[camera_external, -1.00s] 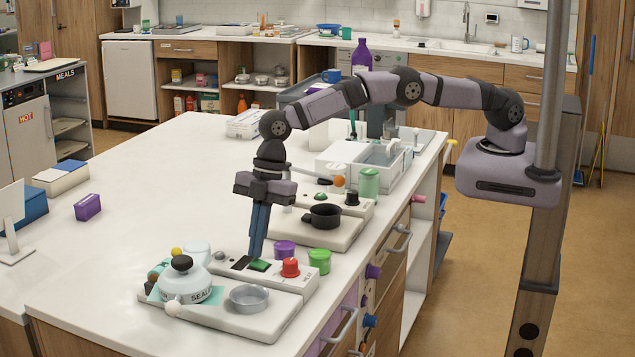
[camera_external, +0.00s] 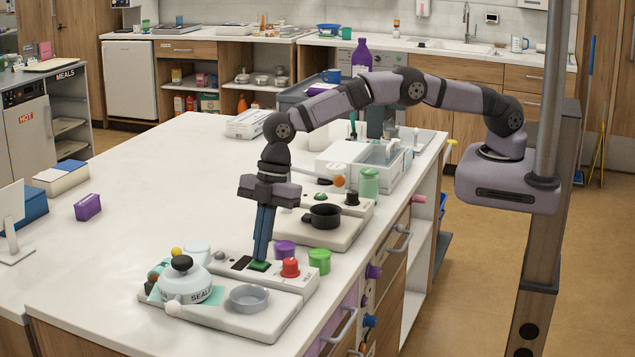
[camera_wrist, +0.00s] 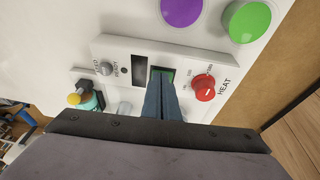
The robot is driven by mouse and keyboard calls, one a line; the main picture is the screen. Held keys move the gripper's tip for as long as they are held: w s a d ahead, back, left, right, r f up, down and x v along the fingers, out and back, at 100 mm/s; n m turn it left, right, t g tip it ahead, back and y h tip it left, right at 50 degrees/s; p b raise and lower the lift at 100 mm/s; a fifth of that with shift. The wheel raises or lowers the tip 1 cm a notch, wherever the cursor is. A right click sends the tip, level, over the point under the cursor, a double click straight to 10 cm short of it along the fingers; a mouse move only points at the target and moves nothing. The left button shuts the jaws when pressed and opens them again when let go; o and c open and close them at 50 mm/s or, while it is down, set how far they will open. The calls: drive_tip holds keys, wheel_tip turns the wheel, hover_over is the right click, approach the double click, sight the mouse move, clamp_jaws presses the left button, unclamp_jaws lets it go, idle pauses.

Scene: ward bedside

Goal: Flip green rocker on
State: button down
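The green rocker (camera_external: 259,266) is set in the raised back panel of the white device at the table's front, between a dark slot (camera_external: 241,262) and the red HEAT knob (camera_external: 290,267). In the wrist view the rocker (camera_wrist: 163,73) shows just past the fingertips, partly hidden by them. My gripper (camera_external: 261,258) points down with its blue fingers pressed together and nothing visible between them. Its fingertips (camera_wrist: 160,84) are at the rocker and look to be touching it or very close. I cannot tell which way the rocker is tilted.
A white lidded pot (camera_external: 184,283) and a small grey dish (camera_external: 249,298) sit on the device's front. Purple (camera_external: 284,249) and green (camera_external: 319,260) lidded jars stand close behind the panel. A black pan (camera_external: 325,216) is farther back. The table's left side is mostly clear.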

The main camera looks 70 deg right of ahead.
drive_tip(key=shift+r, duration=0.1)
idle(0.3)
drive_tip(key=shift+r+p, duration=0.35)
drive_tip(key=shift+r, duration=0.15)
drive_tip(key=r, duration=0.1)
drive_tip(key=r+p, duration=0.2)
drive_tip(key=shift+s+r, duration=0.25)
drive_tip(key=shift+r, duration=0.15)
drive_tip(key=b+v, duration=0.4)
drive_tip(key=v, duration=0.5)
drive_tip(key=shift+w, duration=0.3)
drive_tip(key=shift+d, duration=0.15)
